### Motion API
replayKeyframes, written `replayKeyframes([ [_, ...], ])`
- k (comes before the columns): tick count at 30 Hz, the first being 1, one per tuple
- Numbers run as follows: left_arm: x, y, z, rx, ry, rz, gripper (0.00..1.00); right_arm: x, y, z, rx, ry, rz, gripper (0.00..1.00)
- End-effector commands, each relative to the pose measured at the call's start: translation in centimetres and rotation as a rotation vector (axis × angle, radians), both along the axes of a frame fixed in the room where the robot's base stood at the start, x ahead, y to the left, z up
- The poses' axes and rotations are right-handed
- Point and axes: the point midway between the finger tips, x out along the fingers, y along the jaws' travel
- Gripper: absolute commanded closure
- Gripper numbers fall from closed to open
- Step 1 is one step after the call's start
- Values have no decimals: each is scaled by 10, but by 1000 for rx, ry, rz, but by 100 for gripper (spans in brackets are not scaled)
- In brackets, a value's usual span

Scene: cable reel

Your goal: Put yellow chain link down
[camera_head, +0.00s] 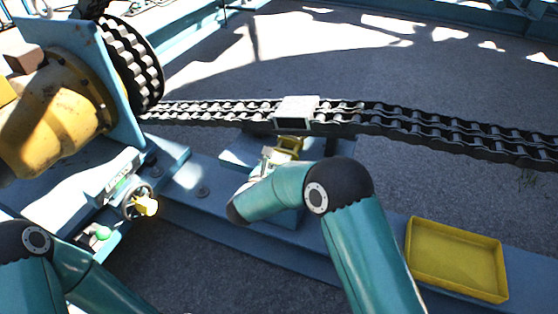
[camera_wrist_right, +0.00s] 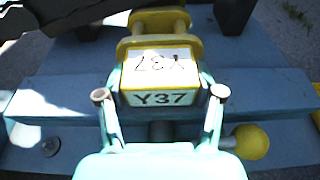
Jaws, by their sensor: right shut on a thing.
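The yellow chain link (camera_wrist_right: 160,42) has a white block face marked "Y37" and sits between the two fingers of my right gripper (camera_wrist_right: 160,92), which is shut on it. In the head view the link (camera_head: 290,144) shows as a small yellow patch just below the pale box-like piece on the chain. My right gripper (camera_head: 268,157) is partly hidden by its own wrist there. The link is over the blue stand; I cannot tell whether it touches it. My left arm enters at the lower left, but its gripper is out of view.
A black double chain (camera_head: 420,128) runs from the sprocket (camera_head: 132,62) to the right, with a pale hollow block (camera_head: 296,112) around it. An empty yellow tray (camera_head: 455,262) lies at right. A handwheel (camera_head: 130,204) stands at left. A yellow ball knob (camera_wrist_right: 252,141) is close to the gripper.

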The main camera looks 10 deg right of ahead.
Motion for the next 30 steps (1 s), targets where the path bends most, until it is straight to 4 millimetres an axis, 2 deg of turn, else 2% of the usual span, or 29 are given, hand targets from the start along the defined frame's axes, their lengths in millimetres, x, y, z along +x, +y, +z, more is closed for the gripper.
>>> replayKeyframes([
  [11,0,0,-2,0,1,0,19,0,0,-7,-1,-3,1,97],
  [12,0,0,-2,0,1,0,19,0,0,-8,1,1,0,31],
  [16,0,0,-2,0,0,0,19,-1,0,-8,1,1,0,9],
  [30,0,0,2,0,0,0,19,-5,3,-4,0,2,0,9],
])
